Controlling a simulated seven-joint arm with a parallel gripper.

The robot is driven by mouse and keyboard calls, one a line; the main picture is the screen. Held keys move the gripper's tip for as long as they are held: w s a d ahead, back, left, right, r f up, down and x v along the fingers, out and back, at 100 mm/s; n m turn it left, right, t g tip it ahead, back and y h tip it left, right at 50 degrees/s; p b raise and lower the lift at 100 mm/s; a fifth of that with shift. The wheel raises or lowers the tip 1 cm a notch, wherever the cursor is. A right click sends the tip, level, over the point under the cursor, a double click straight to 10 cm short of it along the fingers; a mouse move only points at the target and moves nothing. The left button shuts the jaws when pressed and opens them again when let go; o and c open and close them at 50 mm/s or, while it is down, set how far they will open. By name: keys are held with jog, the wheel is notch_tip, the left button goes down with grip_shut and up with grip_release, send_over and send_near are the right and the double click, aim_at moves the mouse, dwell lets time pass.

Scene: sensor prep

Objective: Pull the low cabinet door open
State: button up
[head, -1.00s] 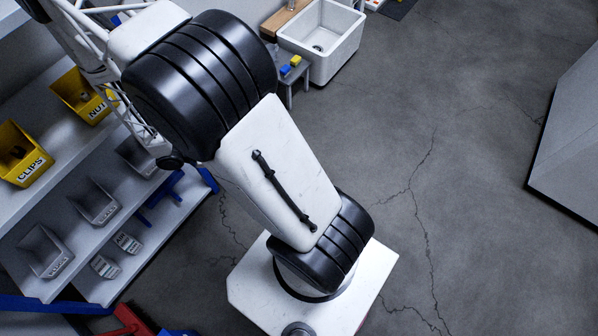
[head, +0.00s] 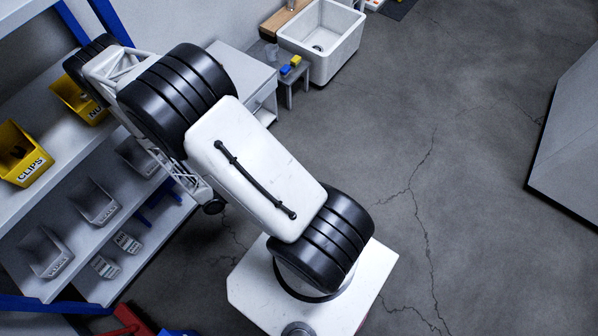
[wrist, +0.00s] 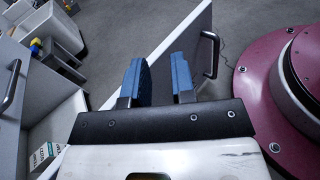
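The low cabinet (head: 242,76) is a pale box against the wall in the head view, partly hidden by my arm. In the wrist view its door (wrist: 188,32) stands swung open as a pale panel, with a dark bar handle (wrist: 213,55) on its right face. The cabinet's inside (wrist: 68,113) shows at left. My gripper (wrist: 158,77) has two blue fingers, apart with a gap between them. They are in front of the door panel in the picture, left of the handle and not around it. Whether they touch the panel I cannot tell. The head view hides the gripper.
A drawer front with a dark handle (wrist: 10,86) is at left in the wrist view. A small labelled box (wrist: 42,155) is in the cabinet. A white sink (head: 322,40) and a small stool (head: 292,78) stand beyond.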

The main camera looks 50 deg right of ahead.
jog(key=s+d+f+n+t+h, duration=0.1)
jog(key=s+f+n+t+h, duration=0.1)
jog(key=s+f, duration=1.1)
jog(key=shift+s+f+n+h, duration=0.25)
jog(key=shift+f+n+h, duration=0.15)
jog(key=shift+f+n, duration=0.4)
jog(key=shift+d+r, duration=0.1)
jog(key=shift+d, duration=0.2)
jog(key=x, duration=0.7)
jog(key=shift+d, duration=0.2)
grip_shut()
